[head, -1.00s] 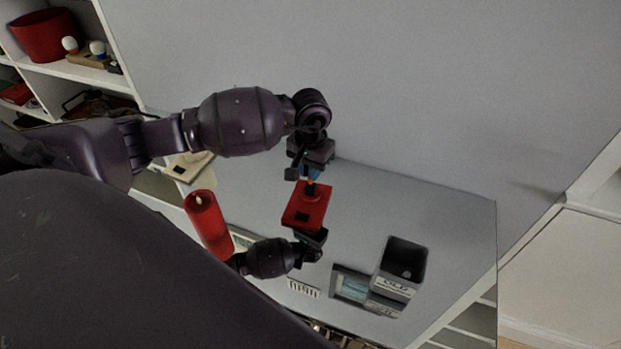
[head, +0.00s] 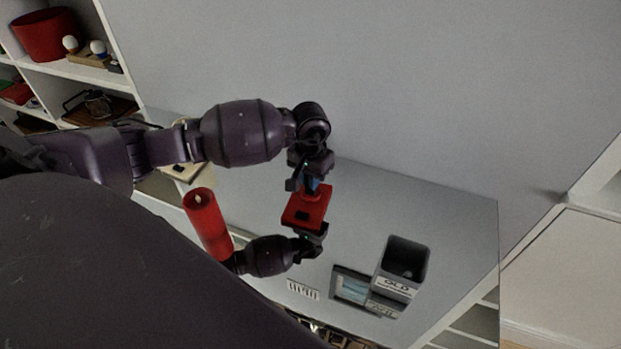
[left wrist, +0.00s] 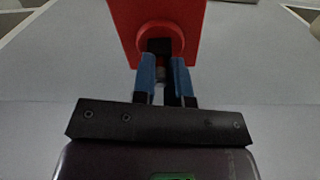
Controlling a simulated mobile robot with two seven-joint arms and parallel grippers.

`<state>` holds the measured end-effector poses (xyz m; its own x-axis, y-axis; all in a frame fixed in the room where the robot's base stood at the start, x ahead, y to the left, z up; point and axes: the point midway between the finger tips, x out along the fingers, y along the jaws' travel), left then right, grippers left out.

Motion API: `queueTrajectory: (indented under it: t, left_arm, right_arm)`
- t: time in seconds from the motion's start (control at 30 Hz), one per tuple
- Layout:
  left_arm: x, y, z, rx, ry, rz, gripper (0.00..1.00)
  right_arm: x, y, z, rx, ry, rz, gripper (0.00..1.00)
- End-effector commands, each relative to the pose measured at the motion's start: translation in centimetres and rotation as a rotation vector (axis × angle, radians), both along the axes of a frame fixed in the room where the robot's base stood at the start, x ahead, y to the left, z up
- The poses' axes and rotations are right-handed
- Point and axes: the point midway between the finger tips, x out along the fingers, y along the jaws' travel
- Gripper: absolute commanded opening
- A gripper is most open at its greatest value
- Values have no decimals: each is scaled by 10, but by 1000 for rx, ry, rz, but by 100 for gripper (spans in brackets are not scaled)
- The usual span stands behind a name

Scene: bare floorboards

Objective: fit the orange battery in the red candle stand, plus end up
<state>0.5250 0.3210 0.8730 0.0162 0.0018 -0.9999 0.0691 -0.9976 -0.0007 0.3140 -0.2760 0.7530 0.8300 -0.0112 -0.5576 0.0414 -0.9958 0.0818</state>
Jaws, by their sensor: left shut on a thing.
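The red candle stand (head: 304,211) has a square plate and a raised round socket; it is in the middle of the head view, above the grey table. In the left wrist view its ring-shaped socket (left wrist: 160,29) faces my fingers. My left gripper (head: 311,183) is shut right at the socket, its blue fingertips (left wrist: 166,75) close together. Between them and the ring a small dark piece (left wrist: 158,47) shows, seemingly the battery; its orange colour and plus end cannot be made out. My right gripper (head: 316,238) is at the stand's near edge; its fingers are mostly hidden.
A red candle (head: 207,222) stands at the left, near my right arm. A dark open box labelled OLD (head: 398,285) and a small grey device (head: 350,286) are at the table's right. Shelves line the left side. The table's far right is clear.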

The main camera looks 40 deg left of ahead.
Motion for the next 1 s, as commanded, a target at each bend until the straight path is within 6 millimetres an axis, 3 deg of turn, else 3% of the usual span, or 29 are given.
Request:
queueTrajectory:
  t: [0.03, 0.1, 0.13, 0.23, 0.47, 0.53, 0.57, 0.67, 1.0]
  left_arm:
    - [-6, -1, -16, -1, 22, 1, 0]
    - [-7, -1, -17, -1, 23, 2, 0]
    - [-7, -1, -17, -1, 23, 2, 17]
    - [-7, -1, -18, -2, 24, 3, 32]
    - [-7, -2, -12, -4, 22, 3, 34]
    - [-7, -2, -7, -4, 21, 4, 34]
    - [-7, -2, -4, -5, 21, 4, 39]
    - [-6, 0, 13, 3, 19, 1, 39]
    - [-4, 0, 85, 2, 12, 1, 39]
  right_arm:
    - [1, 0, -4, 0, 0, 1, 43]
    - [4, 1, -2, 0, -5, 3, 43]
    - [4, 1, -2, 0, -5, 3, 43]
    - [4, 1, -2, 0, -5, 3, 43]
    - [2, 0, 2, 0, -5, 2, 43]
    - [2, 0, 7, -1, -9, 0, 43]
    - [2, 0, 10, -1, -11, 1, 43]
    - [-3, -2, 5, -2, -2, -1, 43]
    - [-8, -3, -1, -3, 15, -3, 43]
